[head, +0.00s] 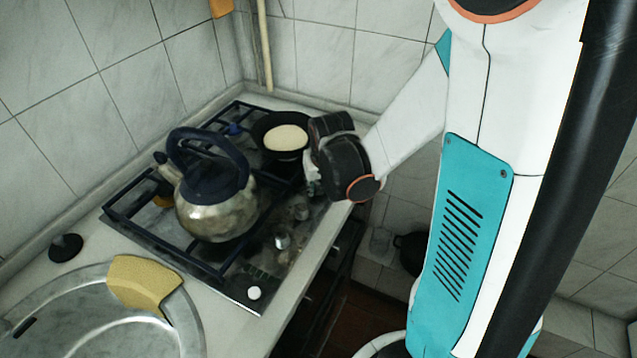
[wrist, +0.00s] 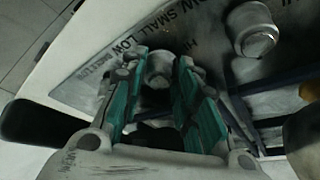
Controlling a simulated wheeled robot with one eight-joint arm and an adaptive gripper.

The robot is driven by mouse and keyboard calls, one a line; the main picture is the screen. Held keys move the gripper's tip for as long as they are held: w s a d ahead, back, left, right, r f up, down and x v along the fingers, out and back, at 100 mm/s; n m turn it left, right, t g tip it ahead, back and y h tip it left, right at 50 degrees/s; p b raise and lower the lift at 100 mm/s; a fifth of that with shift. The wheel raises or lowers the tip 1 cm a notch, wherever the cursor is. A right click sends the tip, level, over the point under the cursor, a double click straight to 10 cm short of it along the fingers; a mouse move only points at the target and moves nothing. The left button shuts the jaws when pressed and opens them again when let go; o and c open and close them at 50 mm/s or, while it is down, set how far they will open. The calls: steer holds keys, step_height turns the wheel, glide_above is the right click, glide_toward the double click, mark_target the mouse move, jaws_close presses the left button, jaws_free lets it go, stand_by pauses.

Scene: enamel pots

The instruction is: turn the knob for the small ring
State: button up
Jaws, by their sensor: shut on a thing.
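My gripper (head: 312,184) is at the front right part of the hob (head: 238,292), beside the black pan. In the wrist view its two teal-padded fingers (wrist: 161,60) are closed on a round metal knob (wrist: 160,68). In the head view my gripper hides that knob. A second metal knob (wrist: 252,32) stands apart, to the right in the wrist view. Lettering with "SMALL" and "LOW" is printed on the panel (wrist: 110,60); I cannot tell for sure which word belongs to the held knob. Other knobs (head: 282,240) show along the hob's front in the head view.
A steel kettle (head: 212,212) with a dark handle stands on the hob. A black pan (head: 262,128) with pale contents is at the back, close to my gripper. A yellow sponge (head: 143,284) lies on the sink rim (head: 190,325). A black plug (head: 65,247) lies on the counter.

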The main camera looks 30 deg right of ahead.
steer(key=shift+n, duration=0.5)
steer(key=o, duration=1)
steer(key=shift+o, duration=0.2)
steer(key=v, duration=0.7)
steer(key=shift+s+r, duration=0.2)
